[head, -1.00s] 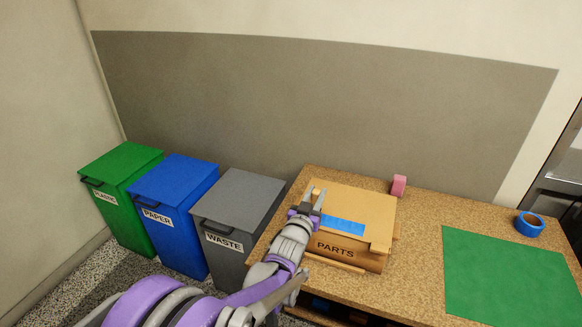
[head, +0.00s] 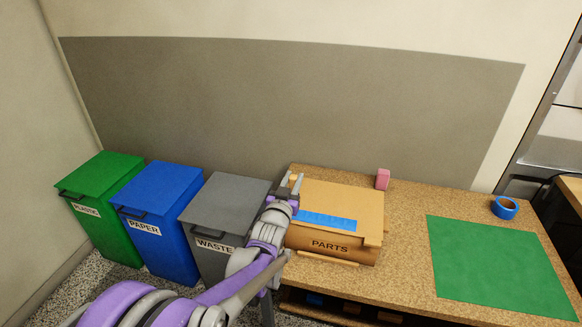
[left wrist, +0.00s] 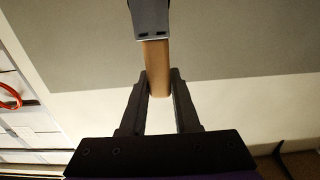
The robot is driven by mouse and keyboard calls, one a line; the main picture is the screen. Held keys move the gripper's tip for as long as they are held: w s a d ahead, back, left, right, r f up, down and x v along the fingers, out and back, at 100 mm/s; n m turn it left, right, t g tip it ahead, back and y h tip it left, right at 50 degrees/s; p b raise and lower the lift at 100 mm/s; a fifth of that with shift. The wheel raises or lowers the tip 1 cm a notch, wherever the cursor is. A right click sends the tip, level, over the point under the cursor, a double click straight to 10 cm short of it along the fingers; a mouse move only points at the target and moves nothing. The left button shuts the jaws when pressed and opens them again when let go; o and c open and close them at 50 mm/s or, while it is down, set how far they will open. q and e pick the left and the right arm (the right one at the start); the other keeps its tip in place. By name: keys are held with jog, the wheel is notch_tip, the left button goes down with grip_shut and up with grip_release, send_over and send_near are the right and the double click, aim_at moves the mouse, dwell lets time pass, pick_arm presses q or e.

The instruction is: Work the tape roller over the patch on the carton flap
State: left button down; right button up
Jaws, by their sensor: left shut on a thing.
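A closed brown carton (head: 345,197) marked PARTS stands on the left part of the speckled workbench. A blue patch strip (head: 327,222) lies on its top, towards the front. My left gripper (head: 291,180) is at the carton's left back corner, left of the patch. In the left wrist view my left gripper (left wrist: 161,75) is shut on the tan handle (left wrist: 156,62) of a tool, which I take for the tape roller. Its grey head (left wrist: 150,18) runs out of the top of that view, so the roller's working end is hidden. My right gripper is not in view.
A pink block (head: 382,179) stands behind the carton. A green mat (head: 495,265) and a blue tape roll (head: 505,208) lie on the workbench (head: 405,240) to the right. Green, blue and grey bins (head: 225,205) stand to the left. The bench between carton and mat is clear.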

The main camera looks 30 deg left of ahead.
pick_arm(q)
jog(key=shift+a+r, duration=0.1)
jog(key=shift+r, duration=0.55)
jog(key=shift+r+p, duration=0.95)
jog(key=shift+r, duration=0.15)
jog(key=shift+f, duration=0.15)
